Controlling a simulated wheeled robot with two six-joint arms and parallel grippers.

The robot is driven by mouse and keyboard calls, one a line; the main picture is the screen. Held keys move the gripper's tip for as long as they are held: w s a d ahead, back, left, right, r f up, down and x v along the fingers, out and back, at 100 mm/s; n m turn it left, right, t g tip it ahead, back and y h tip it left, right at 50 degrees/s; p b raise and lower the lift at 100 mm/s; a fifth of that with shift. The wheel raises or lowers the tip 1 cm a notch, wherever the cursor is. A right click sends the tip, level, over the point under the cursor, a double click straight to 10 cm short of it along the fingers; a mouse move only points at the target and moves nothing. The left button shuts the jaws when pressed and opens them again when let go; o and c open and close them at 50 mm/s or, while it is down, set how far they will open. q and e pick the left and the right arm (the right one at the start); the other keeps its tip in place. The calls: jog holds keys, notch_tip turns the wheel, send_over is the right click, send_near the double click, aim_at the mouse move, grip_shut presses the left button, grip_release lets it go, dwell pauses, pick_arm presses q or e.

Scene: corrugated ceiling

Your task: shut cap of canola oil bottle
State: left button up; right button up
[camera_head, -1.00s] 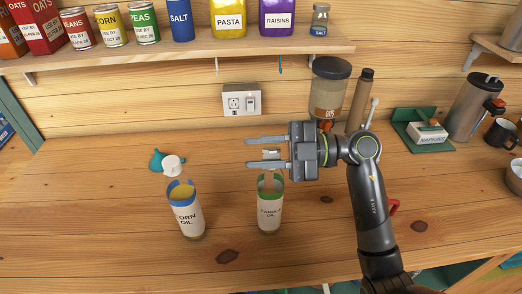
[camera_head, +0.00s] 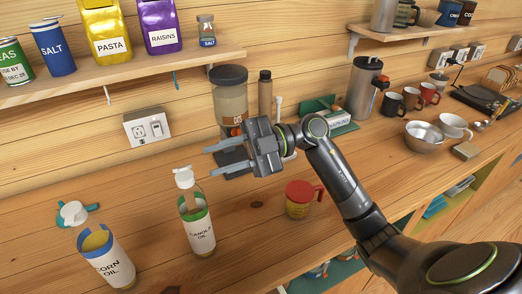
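The canola oil bottle (camera_head: 201,236) stands upright on the wooden counter, with a green band and a white label. Its white cap (camera_head: 184,178) sits over the bottle's mouth and looks down; whether it is fully pressed shut is too small to tell. My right gripper (camera_head: 212,160) is open and empty, above and to the right of the cap, with clear space between them. Its two fingers point left. My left gripper is not in view.
A shelf (camera_head: 130,68) overhangs the back.

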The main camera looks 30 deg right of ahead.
jog(key=d+b, duration=0.2)
jog(key=d, duration=0.6)
jog(key=shift+s, duration=0.1)
